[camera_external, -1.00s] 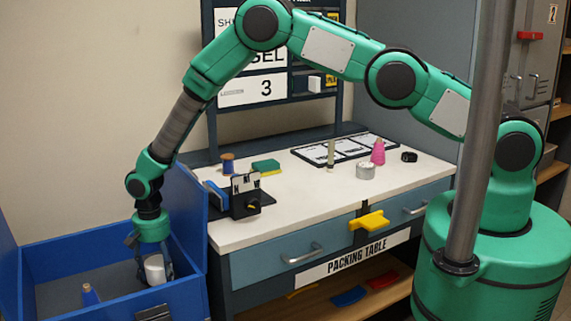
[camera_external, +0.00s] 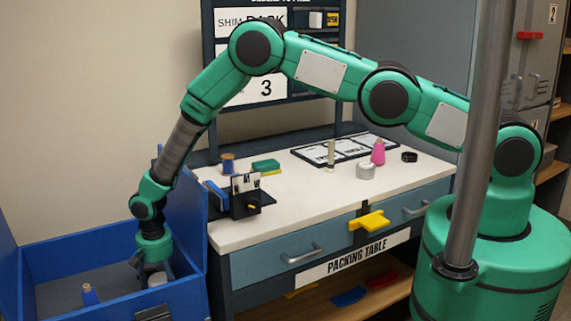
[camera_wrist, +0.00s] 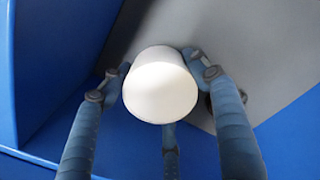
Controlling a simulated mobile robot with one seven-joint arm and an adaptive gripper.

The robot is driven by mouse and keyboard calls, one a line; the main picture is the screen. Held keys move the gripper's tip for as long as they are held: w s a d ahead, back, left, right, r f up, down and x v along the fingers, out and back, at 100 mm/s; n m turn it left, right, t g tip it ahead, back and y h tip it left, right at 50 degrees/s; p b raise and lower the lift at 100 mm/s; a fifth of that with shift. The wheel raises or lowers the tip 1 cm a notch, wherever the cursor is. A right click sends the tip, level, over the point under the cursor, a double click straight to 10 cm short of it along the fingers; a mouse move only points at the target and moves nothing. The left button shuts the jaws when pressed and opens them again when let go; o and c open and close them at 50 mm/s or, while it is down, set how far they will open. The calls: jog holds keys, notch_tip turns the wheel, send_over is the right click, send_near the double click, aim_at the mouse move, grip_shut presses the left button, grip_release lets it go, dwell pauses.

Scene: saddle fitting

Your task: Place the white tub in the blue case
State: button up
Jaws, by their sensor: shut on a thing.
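The white tub (camera_wrist: 160,88) is held between the fingers of my gripper (camera_wrist: 165,75) in the wrist view. In the external view the tub (camera_external: 157,280) shows only in part, low inside the blue case (camera_external: 180,299), near its right wall. My gripper (camera_external: 155,268) is down inside the case and shut on the tub. The grey floor of the case lies behind the tub in the wrist view. Whether the tub touches the floor cannot be told, as the front wall hides its lower part.
A blue spool-like object (camera_external: 90,294) stands in the case to the left of the tub. The packing table (camera_external: 300,215) adjoins the case on the right and carries a black fixture (camera_external: 240,204), a green and yellow sponge (camera_external: 266,167) and several small items. The left part of the case floor is clear.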

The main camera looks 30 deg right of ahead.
aim_at(166, 275)
jog(key=shift+f, duration=1.5)
jog(key=shift+f+b, duration=0.15)
jog(key=shift+b, duration=0.2)
jog(key=o, duration=1.6)
jog(key=shift+c, duration=0.2)
notch_tip(166, 275, up, 12)
jog(key=shift+r+p, duration=0.15)
jog(key=shift+p, duration=1.1)
jog(key=shift+r, duration=0.1)
